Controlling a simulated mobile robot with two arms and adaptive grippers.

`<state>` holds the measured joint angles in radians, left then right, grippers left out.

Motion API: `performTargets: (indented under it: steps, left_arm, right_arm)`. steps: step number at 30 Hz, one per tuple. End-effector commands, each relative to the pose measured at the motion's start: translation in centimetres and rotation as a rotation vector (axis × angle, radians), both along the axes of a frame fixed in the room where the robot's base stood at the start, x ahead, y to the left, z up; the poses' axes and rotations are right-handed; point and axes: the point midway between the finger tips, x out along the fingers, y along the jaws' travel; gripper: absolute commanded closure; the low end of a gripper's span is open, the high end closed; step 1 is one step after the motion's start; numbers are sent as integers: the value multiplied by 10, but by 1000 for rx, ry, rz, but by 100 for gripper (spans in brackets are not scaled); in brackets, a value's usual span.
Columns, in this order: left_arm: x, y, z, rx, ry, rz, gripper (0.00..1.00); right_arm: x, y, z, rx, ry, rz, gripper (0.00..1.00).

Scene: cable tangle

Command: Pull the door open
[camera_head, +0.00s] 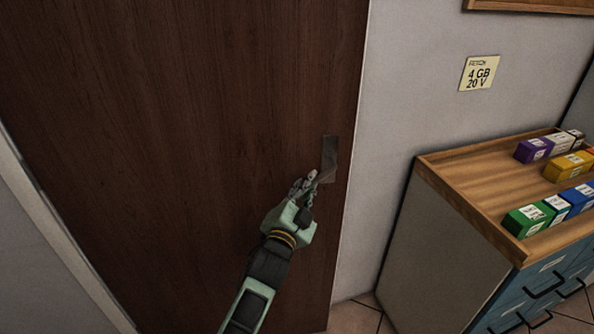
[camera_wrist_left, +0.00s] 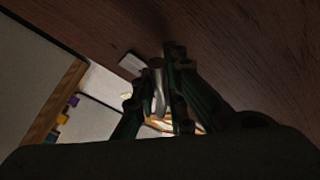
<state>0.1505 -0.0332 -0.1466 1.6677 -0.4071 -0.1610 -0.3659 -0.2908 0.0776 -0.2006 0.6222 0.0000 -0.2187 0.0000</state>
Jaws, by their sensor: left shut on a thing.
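The dark brown wooden door (camera_head: 180,120) fills the left half of the head view and looks closed or nearly so. Its metal handle plate (camera_head: 330,152) sits near the right edge, with a lever at its lower part. My left gripper (camera_head: 308,181) is at the lever, shut on it. In the left wrist view the door (camera_wrist_left: 250,50) fills the upper right, and the fingers of my left gripper (camera_wrist_left: 165,88) close around the pale metal handle (camera_wrist_left: 158,95). Part of the handle is hidden by the fingers. My right gripper is not in view.
Right of the door is a grey wall with a yellow note (camera_head: 479,73) reading "FETCH 4 GB 20 V". A cabinet with a wooden top (camera_head: 470,185) and blue drawers stands at right, holding several coloured boxes. Tiled floor (camera_head: 355,317) shows between door and cabinet.

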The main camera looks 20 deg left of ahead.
Motion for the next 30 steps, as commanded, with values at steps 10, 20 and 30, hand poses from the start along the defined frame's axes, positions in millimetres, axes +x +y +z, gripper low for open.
performTargets:
  steps: [10, 20, 30]
  left_arm:
    - [-100, -26, 1, 7, 10, -153, 100]
    - [-183, -40, -2, 6, 9, -284, 100]
    - [-197, -42, -2, 2, 6, -307, 100]
  right_arm:
    - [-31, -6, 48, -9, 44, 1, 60]
    - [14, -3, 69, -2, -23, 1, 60]
    - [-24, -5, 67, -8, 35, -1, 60]
